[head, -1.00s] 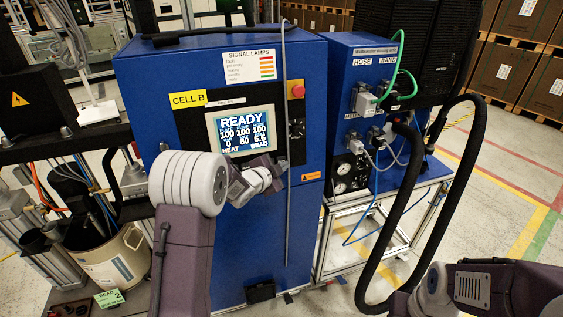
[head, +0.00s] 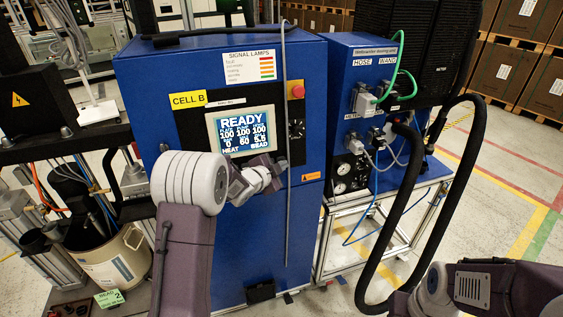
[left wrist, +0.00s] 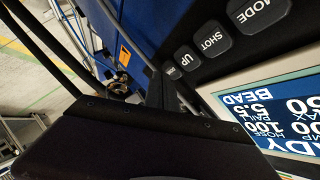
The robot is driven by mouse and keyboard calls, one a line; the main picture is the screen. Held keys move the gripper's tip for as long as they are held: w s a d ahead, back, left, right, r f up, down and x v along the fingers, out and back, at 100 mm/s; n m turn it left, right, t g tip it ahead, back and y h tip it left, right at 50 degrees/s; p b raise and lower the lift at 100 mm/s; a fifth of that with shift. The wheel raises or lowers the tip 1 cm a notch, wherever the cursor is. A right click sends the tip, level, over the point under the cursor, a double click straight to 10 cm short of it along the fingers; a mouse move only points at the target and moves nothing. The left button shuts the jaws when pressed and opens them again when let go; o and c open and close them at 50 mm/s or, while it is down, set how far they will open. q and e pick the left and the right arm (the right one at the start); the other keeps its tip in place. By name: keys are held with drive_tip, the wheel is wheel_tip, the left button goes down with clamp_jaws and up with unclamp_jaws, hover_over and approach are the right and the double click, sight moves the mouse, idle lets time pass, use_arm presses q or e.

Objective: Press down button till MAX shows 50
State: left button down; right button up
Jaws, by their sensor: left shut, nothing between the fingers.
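The blue cabinet's screen (head: 242,130) shows READY, with a lower row that seems to read 0, 60 and 5.5. In the left wrist view the screen (left wrist: 285,105) is upside down and partly cut off, with MAX on it. Beside it are the dark MODE (left wrist: 259,12), SHOT (left wrist: 212,39) and UP (left wrist: 187,57) buttons. A further small button (left wrist: 173,72) lies past UP, its label too small to read. My left gripper (head: 276,181) is shut and empty, at the panel just below and right of the screen. Its fingertips appear close to that small button; contact cannot be told.
A red button (head: 297,91) and a dark knob (head: 296,129) sit right of the screen. A thin grey rod (head: 288,225) stands along the cabinet front. A black hose (head: 452,200) loops at right. My right arm shows at lower right.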

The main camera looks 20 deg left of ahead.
use_arm(q)
drive_tip(key=shift+w+a, duration=0.3)
drive_tip(key=shift+w, duration=0.05)
idle(0.8)
drive_tip(key=shift+d, duration=0.1)
drive_tip(key=shift+s+d+r+b, duration=0.1)
drive_tip(key=shift+s+d+b, duration=0.3)
drive_tip(key=shift+s, duration=0.3)
drive_tip(key=s+d, duration=0.1)
drive_tip(key=s+b, duration=0.1)
drive_tip(key=s+d+r+b, duration=0.1)
drive_tip(key=s, duration=0.1)
drive_tip(key=shift+d, duration=0.35)
idle(0.5)
